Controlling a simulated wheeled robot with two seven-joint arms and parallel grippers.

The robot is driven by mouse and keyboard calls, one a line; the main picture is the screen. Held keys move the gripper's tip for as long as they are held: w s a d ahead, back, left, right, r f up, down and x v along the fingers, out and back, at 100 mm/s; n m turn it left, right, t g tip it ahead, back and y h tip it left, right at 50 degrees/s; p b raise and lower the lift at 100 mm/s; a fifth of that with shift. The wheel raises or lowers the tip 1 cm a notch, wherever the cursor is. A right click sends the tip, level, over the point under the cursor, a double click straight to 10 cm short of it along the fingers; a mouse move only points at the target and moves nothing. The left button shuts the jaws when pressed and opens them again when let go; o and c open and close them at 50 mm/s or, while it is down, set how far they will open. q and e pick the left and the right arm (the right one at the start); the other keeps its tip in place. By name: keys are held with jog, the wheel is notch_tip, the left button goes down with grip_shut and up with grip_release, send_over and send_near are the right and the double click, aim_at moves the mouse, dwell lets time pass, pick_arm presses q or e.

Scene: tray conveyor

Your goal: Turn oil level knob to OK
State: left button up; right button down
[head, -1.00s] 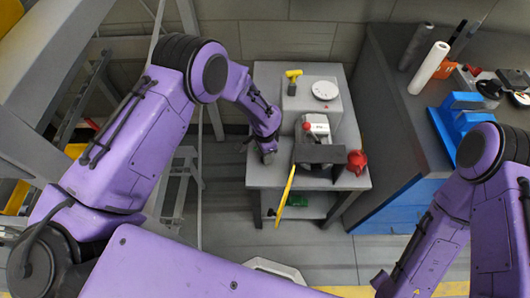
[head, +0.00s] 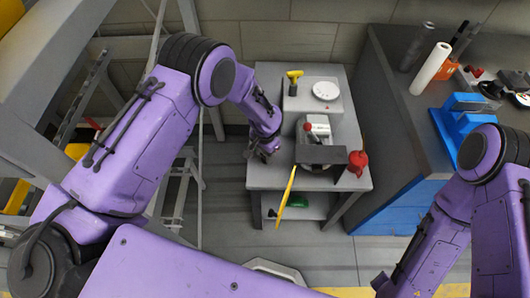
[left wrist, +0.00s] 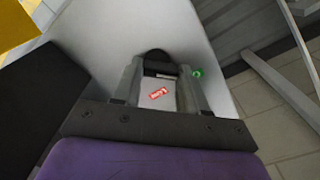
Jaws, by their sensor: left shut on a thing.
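My left gripper (head: 262,152) is at the left front edge of the grey workbench (head: 270,178) in the head view. In the left wrist view its two grey fingers (left wrist: 160,75) are closed around a dark rounded knob (left wrist: 157,57), mostly hidden between them. The knob is against a pale grey panel (left wrist: 110,40). A red label (left wrist: 158,93) shows between the fingers, its text too small to read. A green round mark (left wrist: 197,73) is just right of the fingers. The knob's pointing direction cannot be told. My right gripper is out of view.
On the bench stand a grey machine with a red part (head: 318,128), a yellow-topped tool (head: 294,78), a white round dish (head: 325,90) and a red can (head: 357,162). A yellow bar (head: 287,196) slants at its front. A dark counter (head: 395,110) stands to the right.

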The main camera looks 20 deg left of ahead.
aim_at(264, 155)
pick_arm(q)
jog(key=shift+s+f, duration=0.1)
jog(key=shift+s, duration=0.05)
jog(key=o, duration=1.1)
jog(key=shift+c, duration=0.2)
jog(key=shift+r, duration=0.2)
notch_tip(264, 155, up, 10)
jog(key=b, duration=0.1)
jog(key=shift+r, duration=0.1)
